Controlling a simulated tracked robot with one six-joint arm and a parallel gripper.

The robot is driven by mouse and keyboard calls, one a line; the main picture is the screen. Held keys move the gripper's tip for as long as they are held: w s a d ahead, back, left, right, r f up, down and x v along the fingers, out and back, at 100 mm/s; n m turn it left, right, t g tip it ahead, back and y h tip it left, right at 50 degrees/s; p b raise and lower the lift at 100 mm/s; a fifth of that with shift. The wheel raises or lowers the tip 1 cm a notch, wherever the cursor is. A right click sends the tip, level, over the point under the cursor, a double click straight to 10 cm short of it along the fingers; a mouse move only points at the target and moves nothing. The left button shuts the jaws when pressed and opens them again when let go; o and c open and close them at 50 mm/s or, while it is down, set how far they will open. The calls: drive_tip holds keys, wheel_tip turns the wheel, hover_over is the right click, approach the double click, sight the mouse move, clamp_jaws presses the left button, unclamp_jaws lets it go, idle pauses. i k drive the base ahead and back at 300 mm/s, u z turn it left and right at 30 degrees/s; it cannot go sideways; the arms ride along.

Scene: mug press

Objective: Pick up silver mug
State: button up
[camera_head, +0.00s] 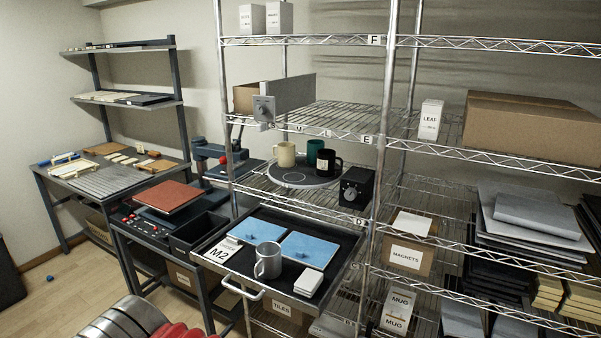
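The silver mug (268,261) stands upright on a black pull-out tray (236,262) in the middle of the head view. Its handle seems to face left and toward me. Two blue panels (310,250) lie flat behind it and to its right. A small white box or stack (307,283) lies to its right, near the tray's front edge. A white card marked M2 (229,251) and a small white block are to its left. My gripper does not show; only a silver and red part, perhaps of my arm, shows at the bottom left.
The tray has a front handle (243,289). On the rack above, a round plate (290,177) carries a cream mug (286,154), a green mug (315,150) and a black mug (327,163), beside a black box (356,187). A rack post (382,130) rises right of the tray. A workbench with a red plate (169,196) stands left.

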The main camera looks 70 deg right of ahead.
sight(268, 265)
drive_tip(key=z, duration=1.75)
